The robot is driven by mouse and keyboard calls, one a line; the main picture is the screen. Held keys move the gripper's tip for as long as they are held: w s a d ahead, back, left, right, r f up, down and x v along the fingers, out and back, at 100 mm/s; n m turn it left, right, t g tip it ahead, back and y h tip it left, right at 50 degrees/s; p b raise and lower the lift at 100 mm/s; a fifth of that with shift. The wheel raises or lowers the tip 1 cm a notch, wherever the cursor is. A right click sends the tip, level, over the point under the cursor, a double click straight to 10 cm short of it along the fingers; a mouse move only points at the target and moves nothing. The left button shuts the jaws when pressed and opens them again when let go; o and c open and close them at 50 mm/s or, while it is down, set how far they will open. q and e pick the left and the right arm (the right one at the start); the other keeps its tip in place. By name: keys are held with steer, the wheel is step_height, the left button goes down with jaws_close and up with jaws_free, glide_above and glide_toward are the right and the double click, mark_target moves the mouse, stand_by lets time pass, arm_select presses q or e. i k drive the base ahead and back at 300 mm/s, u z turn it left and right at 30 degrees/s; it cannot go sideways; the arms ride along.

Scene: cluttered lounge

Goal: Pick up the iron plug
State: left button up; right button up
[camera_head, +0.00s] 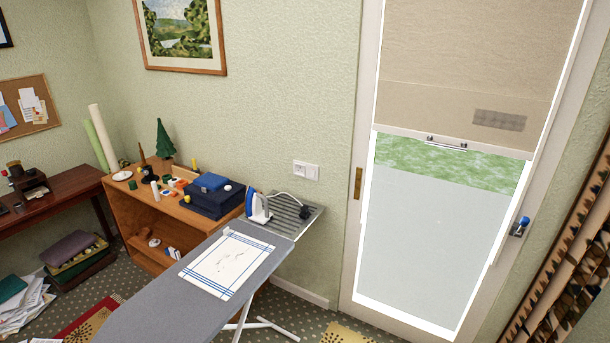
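A blue and white iron (257,207) stands at the far end of the ironing board, beside or on the metal rack (284,217). A pale cord loops from the iron over the rack to a small black plug (305,212) lying near the rack's right side. A white wall socket (306,170) is on the wall above the rack, with nothing visibly plugged in. Neither of my grippers is in view.
The grey ironing board (170,300) reaches toward me, with a blue-striped cloth (228,264) on it. A cluttered wooden cabinet (122,208) stands left of the rack. A glazed door (420,250) is at the right. White board legs (262,324) spread over the floor.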

mark_target(305, 214)
steer(key=z, duration=0.4)
steer(key=i, duration=1.45)
steer(key=u, duration=0.55)
steer(key=i, duration=0.85)
steer(key=u, duration=0.6)
